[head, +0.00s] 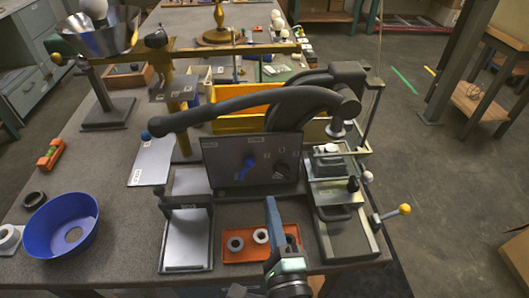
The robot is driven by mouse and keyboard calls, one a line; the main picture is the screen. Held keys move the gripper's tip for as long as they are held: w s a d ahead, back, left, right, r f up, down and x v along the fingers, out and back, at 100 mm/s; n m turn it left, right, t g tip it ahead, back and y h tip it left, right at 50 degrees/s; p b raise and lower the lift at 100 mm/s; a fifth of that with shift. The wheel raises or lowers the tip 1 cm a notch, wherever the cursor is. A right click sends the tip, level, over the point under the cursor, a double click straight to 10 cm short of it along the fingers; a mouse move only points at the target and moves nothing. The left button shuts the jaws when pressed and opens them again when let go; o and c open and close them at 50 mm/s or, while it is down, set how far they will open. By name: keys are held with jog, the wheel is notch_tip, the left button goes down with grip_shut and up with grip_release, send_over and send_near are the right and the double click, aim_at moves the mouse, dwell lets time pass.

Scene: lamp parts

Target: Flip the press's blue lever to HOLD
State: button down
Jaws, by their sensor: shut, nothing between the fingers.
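The press has a dark upright front panel (220,155) with a small blue lever (246,168) on its face. The lever slants, with its lower end toward the lower left. Small pale labels sit around it, too small to read, so I cannot tell which one is HOLD. My gripper (271,203) rises from the bottom of the head view, below and to the right of the lever. Its fingers are shut and empty, and appear apart from the panel. A black dial (282,170) sits right of the lever.
A long black curved handle (235,101) arches above the panel. An orange tray (233,257) with pale rings lies behind my gripper. A grey stand (187,238) is to its left, a clamp fixture (345,235) to its right. A blue bowl (45,222) is far left.

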aim_at(244, 170)
jog(key=shift+s+d+f+m, duration=0.2)
jog(key=shift+s+m, duration=0.25)
jog(key=shift+m, duration=0.15)
jog(key=shift+w+p, duration=0.1)
jog(key=shift+p, duration=0.2)
jog(key=w, duration=0.3)
jog(key=w+p, duration=0.1)
jog(key=w, duration=0.6)
jog(key=shift+a+r+p, duration=0.2)
jog(key=shift+a+p, duration=0.15)
jog(key=shift+a, duration=0.05)
